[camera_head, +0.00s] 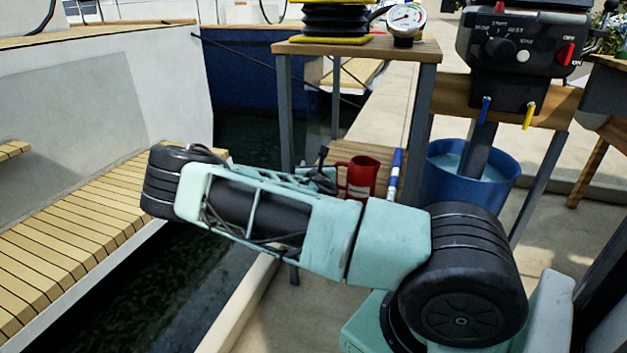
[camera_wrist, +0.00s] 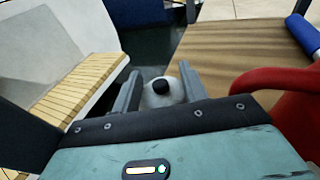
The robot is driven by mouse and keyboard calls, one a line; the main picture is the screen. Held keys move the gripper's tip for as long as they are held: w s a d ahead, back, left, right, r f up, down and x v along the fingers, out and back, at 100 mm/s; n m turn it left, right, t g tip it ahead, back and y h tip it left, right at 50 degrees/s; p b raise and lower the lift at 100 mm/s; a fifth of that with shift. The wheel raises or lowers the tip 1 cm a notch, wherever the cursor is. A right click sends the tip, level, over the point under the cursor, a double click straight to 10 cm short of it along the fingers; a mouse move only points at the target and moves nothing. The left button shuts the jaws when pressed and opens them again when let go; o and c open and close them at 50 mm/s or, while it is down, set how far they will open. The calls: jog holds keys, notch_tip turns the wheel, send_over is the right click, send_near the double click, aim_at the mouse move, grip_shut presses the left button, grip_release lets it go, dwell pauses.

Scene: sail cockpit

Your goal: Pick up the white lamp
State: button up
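A small white rounded object with a black cap, likely the white lamp (camera_wrist: 170,97), shows in the wrist view near the left edge of a wooden top. My gripper (camera_wrist: 160,82) has its two grey fingers apart, one on each side of it. The white body shows between the fingers; I cannot tell whether either finger touches it. Its lower part is hidden by my gripper's body. In the head view my arm crosses the middle, and neither the lamp nor my fingers can be made out there.
A red mug (camera_head: 361,178) stands on the stand's lower wooden shelf beside a blue-and-white tube (camera_head: 395,175); the mug (camera_wrist: 275,82) is close right of my gripper. A blue bucket (camera_head: 500,190) stands right. A slatted bench (camera_head: 75,245) and dark water lie left.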

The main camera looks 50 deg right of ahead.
jog(key=shift+f, duration=0.1)
grip_shut()
